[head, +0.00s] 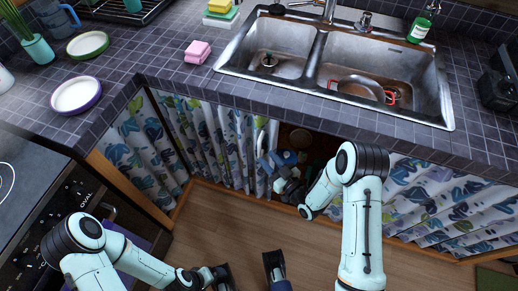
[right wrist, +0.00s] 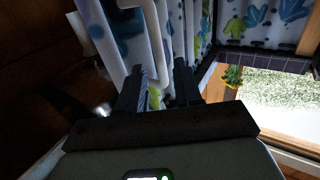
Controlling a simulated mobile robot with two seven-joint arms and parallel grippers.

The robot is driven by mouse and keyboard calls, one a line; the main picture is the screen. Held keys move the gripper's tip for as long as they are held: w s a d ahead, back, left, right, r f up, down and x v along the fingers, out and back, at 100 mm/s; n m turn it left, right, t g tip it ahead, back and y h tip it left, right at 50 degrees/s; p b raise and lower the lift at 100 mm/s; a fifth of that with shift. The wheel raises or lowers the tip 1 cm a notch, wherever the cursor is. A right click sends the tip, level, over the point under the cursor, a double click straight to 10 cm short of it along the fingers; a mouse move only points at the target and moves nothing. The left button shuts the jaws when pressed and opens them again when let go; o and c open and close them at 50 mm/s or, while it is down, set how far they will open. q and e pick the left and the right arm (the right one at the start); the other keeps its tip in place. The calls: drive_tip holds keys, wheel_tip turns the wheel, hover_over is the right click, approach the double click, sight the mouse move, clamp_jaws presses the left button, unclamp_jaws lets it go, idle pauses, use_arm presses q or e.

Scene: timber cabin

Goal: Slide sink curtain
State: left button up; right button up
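The sink curtain hangs below the counter, white with blue and green leaf prints. Its left panel (head: 215,135) is gathered in folds, and its right panel (head: 440,200) spreads to the right. A dark gap lies between them. My right gripper (head: 282,172) is at the left panel's right edge, by the gap. In the right wrist view its two dark fingers (right wrist: 160,92) stand apart, with curtain cloth (right wrist: 155,50) in front of and seemingly between them; contact is unclear. My left gripper (head: 222,275) is low near the bottom edge, away from the curtain, its fingers unclear.
The tiled counter (head: 140,48) with a double steel sink (head: 300,62) overhangs the curtains. A pan (head: 360,87) lies in the sink. A stove (head: 40,200) stands at the left. A pale pipe (right wrist: 158,45) shows close to the right fingers. The wooden floor in front is mostly clear.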

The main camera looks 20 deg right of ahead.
sight(260, 151)
drive_tip(key=x, duration=0.5)
drive_tip(key=shift+w+a, duration=0.15)
drive_tip(key=shift+w, duration=0.25)
clamp_jaws()
